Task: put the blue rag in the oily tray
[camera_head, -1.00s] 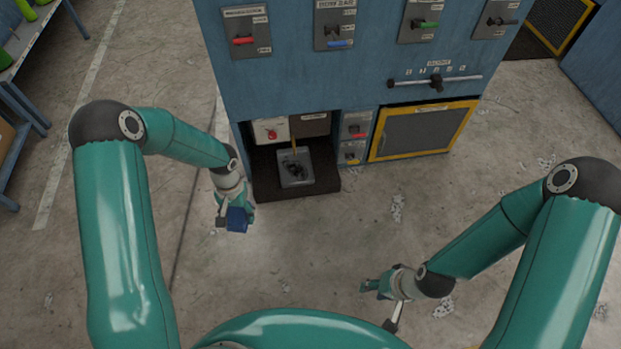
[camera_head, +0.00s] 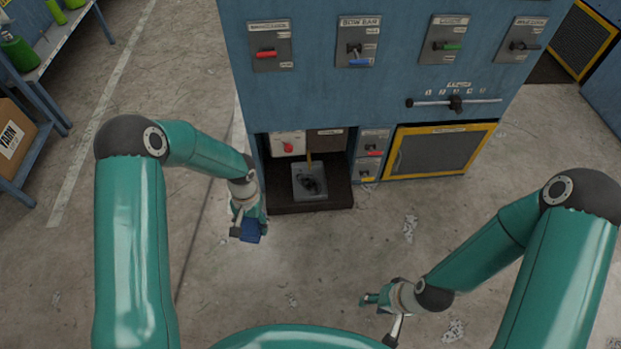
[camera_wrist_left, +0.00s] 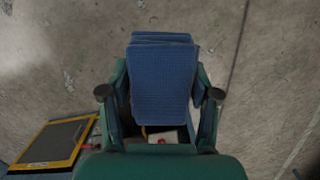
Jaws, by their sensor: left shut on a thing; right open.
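The blue rag (camera_head: 250,231) is a folded dark-blue cloth held in my left gripper (camera_head: 248,222). In the left wrist view the rag (camera_wrist_left: 164,72) fills the space between the two fingers of the left gripper (camera_wrist_left: 163,98), which is shut on it. The oily tray (camera_head: 299,192) is a small grey tray with dark stuff in it, in the low recess of the blue machine. The left gripper and rag are left of the tray and nearer to me, apart from it. My right gripper (camera_head: 370,302) is open and empty, low over the floor at the right.
The blue machine (camera_head: 310,95) stands in front, with coloured switches above. A red-button box (camera_head: 288,145) and a brown upright stick (camera_head: 309,165) are at the recess. A yellow-framed grille (camera_head: 440,150) is right of it. A shelf (camera_head: 60,50) stands at far left. The concrete floor between is clear.

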